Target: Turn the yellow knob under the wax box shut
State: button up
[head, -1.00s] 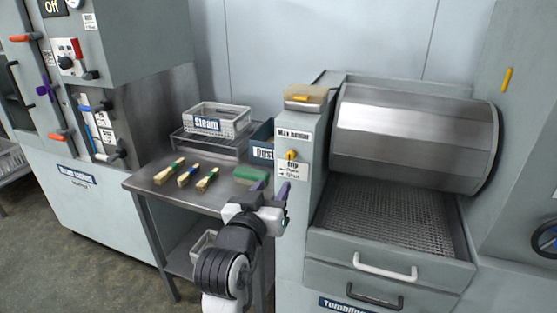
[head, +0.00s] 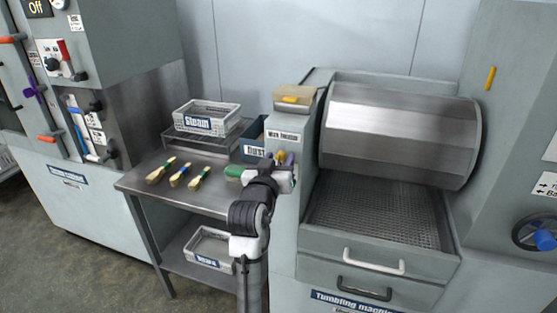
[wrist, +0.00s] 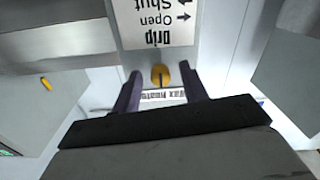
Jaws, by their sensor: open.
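The yellow knob (head: 281,155) is on the front of the grey cabinet, below the wax box (head: 294,99) and its label. In the wrist view the knob (wrist: 160,75) shows upside down, with a dark slot in it, between my two purple fingers. My gripper (head: 280,159) is open at the knob, one finger on each side, with gaps visible. I cannot tell how deep the fingers reach around it. The Drip label (wrist: 155,22) with the words Open and Shut lies beside the knob; in the head view my gripper hides it.
The tumbling drum (head: 400,132) and its mesh tray (head: 375,215) stand right of the knob. A steel table (head: 150,182) on the left carries several brushes, a Steam basket (head: 208,118) and a Dust bin (head: 254,151). Open floor lies at lower left.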

grip_shut()
jog(key=shift+m+b, duration=0.3)
jog(key=shift+b, duration=0.1)
jog(key=m+b, duration=0.2)
jog(key=shift+f+m+b, duration=0.15)
jog(key=shift+m+b, duration=0.15)
jog(key=shift+b, duration=0.1)
jog(key=m+b, duration=0.5)
jog(key=shift+a+m, duration=0.1)
jog(key=shift+m, duration=0.2)
jog(key=m+b, duration=0.3)
jog(key=m, duration=0.1)
jog(key=shift+m+b, duration=0.3)
jog(key=shift+b, duration=0.05)
jog(key=shift+m+h+b, duration=0.3)
jog(key=shift+m+b, duration=1.3)
jog(key=shift+m, duration=0.8)
jog(key=shift+r, duration=0.2)
